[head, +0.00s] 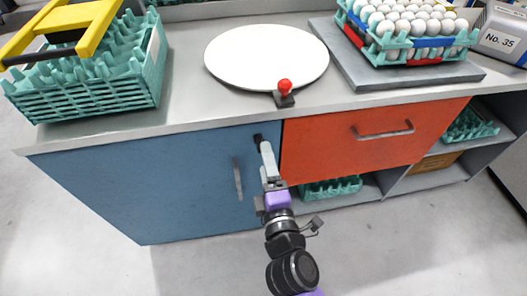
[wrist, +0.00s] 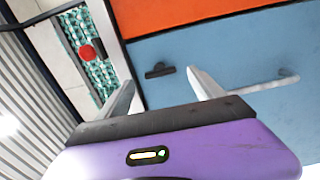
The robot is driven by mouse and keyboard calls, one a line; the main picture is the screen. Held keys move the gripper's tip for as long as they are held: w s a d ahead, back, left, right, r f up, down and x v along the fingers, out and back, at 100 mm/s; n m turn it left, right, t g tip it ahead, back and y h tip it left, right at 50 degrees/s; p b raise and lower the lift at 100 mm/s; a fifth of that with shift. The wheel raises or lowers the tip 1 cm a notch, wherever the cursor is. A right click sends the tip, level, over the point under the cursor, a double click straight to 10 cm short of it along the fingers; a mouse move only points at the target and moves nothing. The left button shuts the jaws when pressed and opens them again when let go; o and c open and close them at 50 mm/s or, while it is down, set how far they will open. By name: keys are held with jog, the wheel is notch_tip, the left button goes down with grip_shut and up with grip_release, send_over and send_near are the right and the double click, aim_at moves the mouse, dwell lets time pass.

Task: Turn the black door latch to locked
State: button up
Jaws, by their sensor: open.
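The black door latch (head: 257,138) is at the upper right corner of the blue cabinet door (head: 180,175). In the wrist view, the latch (wrist: 159,71) is a small dark bar on the blue door, lying roughly sideways in that picture. My gripper (head: 265,146) is at the latch in the head view and partly overlaps it. In the wrist view my gripper (wrist: 163,82) is open, its two pale fingers apart, with the latch showing between and just beyond the tips. Nothing is between the fingers that I can make out as gripped. Contact cannot be told.
The grey door handle (head: 238,178) is left of my gripper; it also shows in the wrist view (wrist: 262,84). An orange drawer (head: 350,140) is to the right, with open shelves below. A red-knobbed lever (head: 285,90) stands on the counter edge above.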

jog(key=v, duration=0.3)
jog(key=shift+w, duration=0.1)
dwell(0.4)
jog(key=s+d+r+m+g+h, duration=0.1)
jog(key=s+d+m+h, duration=0.1)
jog(key=s+d+m, duration=0.7)
jog(key=s+d+m+g+h, duration=0.1)
jog(key=s+d+m, duration=0.45)
jog(key=s, duration=0.75)
jog(key=s+d+r+m+g+h, duration=0.1)
jog(key=s+d+m+h, duration=0.1)
jog(key=s+d+m, duration=0.75)
notch_tip(320, 180, up, 12)
jog(key=s+a+n+p, duration=0.1)
jog(key=n+p, duration=0.2)
jog(key=p, duration=0.9)
jog(key=shift+s+a, duration=0.2)
jog(key=shift+a, duration=0.15)
